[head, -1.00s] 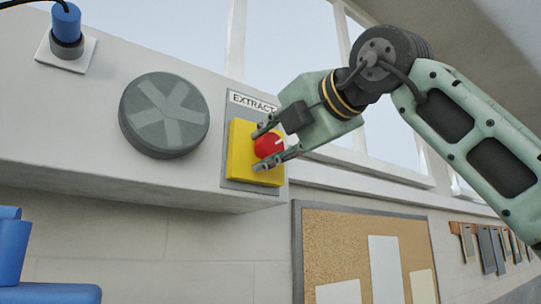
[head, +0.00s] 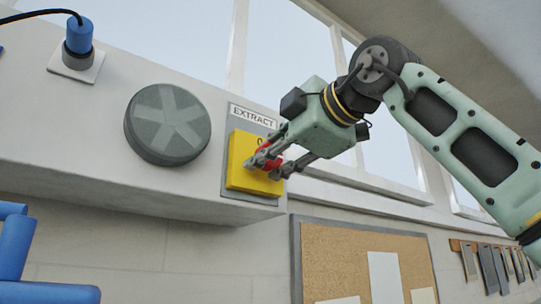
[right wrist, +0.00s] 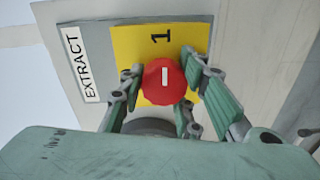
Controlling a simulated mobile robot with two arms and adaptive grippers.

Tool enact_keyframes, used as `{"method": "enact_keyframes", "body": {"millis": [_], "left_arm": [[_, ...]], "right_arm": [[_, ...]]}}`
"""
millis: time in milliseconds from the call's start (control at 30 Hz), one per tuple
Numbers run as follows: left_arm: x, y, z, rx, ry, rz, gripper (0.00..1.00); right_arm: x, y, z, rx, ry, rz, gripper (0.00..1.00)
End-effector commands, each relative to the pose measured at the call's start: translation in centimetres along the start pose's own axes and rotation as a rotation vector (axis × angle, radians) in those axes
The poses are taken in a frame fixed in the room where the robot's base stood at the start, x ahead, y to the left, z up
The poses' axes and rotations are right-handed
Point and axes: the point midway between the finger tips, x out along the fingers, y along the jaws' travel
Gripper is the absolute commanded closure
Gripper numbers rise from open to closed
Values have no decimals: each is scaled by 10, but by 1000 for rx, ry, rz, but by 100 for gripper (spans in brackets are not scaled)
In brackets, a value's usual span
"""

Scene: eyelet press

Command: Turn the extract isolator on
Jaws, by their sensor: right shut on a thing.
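The extract isolator is a yellow plate (head: 240,170) with a red round knob (right wrist: 164,82), below an EXTRACT label (head: 253,116) on a grey backing. My right gripper (head: 272,165) is shut on the knob, a finger on each side, and hides most of it in the head view. In the right wrist view the gripper (right wrist: 161,88) straddles the knob. The knob's white mark lines up with the "1" on the yellow plate (right wrist: 195,38). A "0" shows partly above the knob in the head view. My left gripper is not in view.
A round grey disc with a star-shaped face (head: 168,124) is left of the isolator. A blue plug with a black cable (head: 78,38) is at the upper left. A cork board (head: 345,262) hangs below right. Blue parts (head: 40,290) are at the lower left.

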Motion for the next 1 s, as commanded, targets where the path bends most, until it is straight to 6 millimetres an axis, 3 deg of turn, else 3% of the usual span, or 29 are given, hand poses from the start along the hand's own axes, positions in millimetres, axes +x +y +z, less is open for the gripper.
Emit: {"method": "enact_keyframes", "body": {"millis": [500, 533, 600, 700, 1000], "left_arm": [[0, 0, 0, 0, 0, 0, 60], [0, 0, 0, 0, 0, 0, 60], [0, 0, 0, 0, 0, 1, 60], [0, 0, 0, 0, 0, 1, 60], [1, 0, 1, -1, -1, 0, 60]], "right_arm": [[-3, 6, 2, 24, 0, 17, 95], [-3, 7, 2, 24, 0, 17, 67], [-3, 6, 2, 23, 0, 16, 61], [-2, 5, 2, 22, 0, 13, 53], [-2, 3, 1, 20, 1, 8, 53]]}}
